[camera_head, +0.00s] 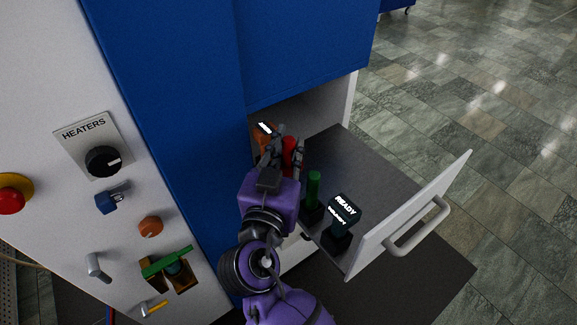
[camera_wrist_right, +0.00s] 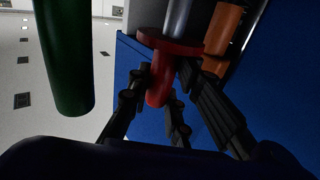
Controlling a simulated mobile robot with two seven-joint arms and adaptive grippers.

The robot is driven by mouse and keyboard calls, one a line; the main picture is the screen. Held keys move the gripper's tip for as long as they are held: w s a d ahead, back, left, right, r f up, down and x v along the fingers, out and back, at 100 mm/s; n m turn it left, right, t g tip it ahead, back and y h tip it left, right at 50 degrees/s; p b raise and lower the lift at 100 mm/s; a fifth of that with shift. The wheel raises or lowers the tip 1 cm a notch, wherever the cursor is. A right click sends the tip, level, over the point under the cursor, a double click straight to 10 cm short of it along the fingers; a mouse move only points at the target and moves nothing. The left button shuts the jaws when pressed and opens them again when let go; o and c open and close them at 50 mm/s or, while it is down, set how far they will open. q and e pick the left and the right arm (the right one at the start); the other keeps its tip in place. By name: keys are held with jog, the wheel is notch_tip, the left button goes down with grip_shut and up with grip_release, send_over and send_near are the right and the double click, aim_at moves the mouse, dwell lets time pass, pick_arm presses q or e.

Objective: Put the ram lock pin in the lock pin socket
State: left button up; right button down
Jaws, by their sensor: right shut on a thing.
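My right gripper (camera_head: 280,152) is shut on a red-handled pin, apparently the ram lock pin (camera_head: 290,155), at the inner end of the open drawer. In the right wrist view the fingers (camera_wrist_right: 164,80) close around its red grip (camera_wrist_right: 160,85). A wide red flange (camera_wrist_right: 170,43) and a grey metal shaft (camera_wrist_right: 182,16) extend beyond the grip. I cannot make out the lock pin socket for certain, nor whether the pin's tip touches anything. My left gripper is not in view.
An orange part (camera_head: 262,140) stands close to the gripper. A blue cabinet panel (camera_head: 180,110) borders the left; a white panel carries a HEATERS knob (camera_head: 103,161).

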aim_at(288, 165)
notch_tip(288, 165, down, 3)
jog(key=shift+a+f, duration=0.1)
jog(key=shift+a, duration=0.05)
jog(key=shift+f, duration=0.85)
jog(key=c, duration=1.6)
grip_release()
jog(key=shift+r, duration=0.15)
